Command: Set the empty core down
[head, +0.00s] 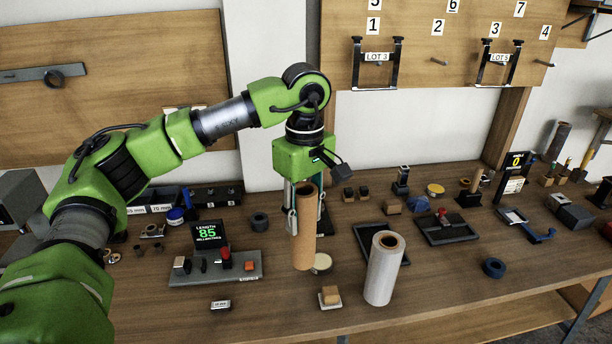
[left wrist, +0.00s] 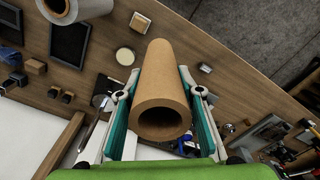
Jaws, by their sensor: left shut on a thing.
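The empty core (head: 304,232) is a plain brown cardboard tube, held upright in the head view. My left gripper (head: 305,200) is shut on its upper part. In the left wrist view the core (left wrist: 164,90) sits between the two teal-padded fingers of my left gripper (left wrist: 163,105), its hollow open end toward the camera. Its lower end is over the wooden workbench (head: 440,285); I cannot tell whether it touches the top. My right gripper is not in view.
A roll of clear wrap (head: 383,270) stands just right of the core. A small block on a pad (head: 330,297) lies in front. A length gauge reading 85 (head: 215,262) is to the left, and a dark tray (head: 445,228) to the right. The front right bench is mostly clear.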

